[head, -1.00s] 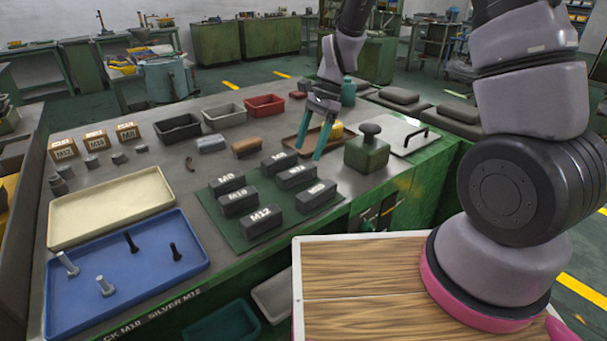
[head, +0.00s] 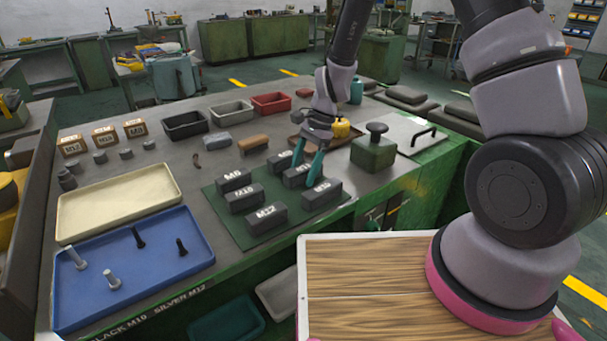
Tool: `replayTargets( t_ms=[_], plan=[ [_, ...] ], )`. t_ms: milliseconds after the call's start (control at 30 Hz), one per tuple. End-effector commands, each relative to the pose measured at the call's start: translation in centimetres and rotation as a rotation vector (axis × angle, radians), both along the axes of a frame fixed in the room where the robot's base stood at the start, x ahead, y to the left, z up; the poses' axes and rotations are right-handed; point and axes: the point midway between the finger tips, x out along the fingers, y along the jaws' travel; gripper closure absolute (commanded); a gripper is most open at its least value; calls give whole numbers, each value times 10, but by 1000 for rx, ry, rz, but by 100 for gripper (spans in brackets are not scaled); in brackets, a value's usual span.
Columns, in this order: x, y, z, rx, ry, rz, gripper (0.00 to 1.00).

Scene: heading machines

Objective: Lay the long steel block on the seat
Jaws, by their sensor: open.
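Several dark grey steel blocks stand on a green mat (head: 226,222), with white labels; M12 (head: 267,219), M10 (head: 243,199) and M6 (head: 234,180) are readable. Which one is the long block I cannot tell; they look similar in size. My gripper (head: 304,172) has teal fingers, open and pointing down over the back right blocks of the mat. The fingers partly cover the labels there, and contact cannot be judged. No thing is clearly identifiable as the seat; dark padded tops (head: 406,96) lie beyond the bench on the right.
A green block with a black knob (head: 373,153) stands right of the mat, near a metal plate with a handle (head: 408,134). A brown tray with a yellow item (head: 341,128) is behind my gripper. A blue tray with bolts (head: 145,275) and a cream tray (head: 120,207) lie left.

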Motion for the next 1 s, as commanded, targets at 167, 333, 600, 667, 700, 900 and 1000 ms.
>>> replayTargets(
  t_ms=[167,333,600,667,700,900,1000],
  plan=[
    [0,0,-1,0,0,0,22],
    [0,0,-3,0,0,0,22],
    [0,0,-4,0,0,0,100],
    [0,0,-4,0,0,0,100],
    [0,0,-4,0,0,0,100],
    [0,0,-4,0,0,0,100],
    [0,0,-4,0,0,0,100]
  ],
)
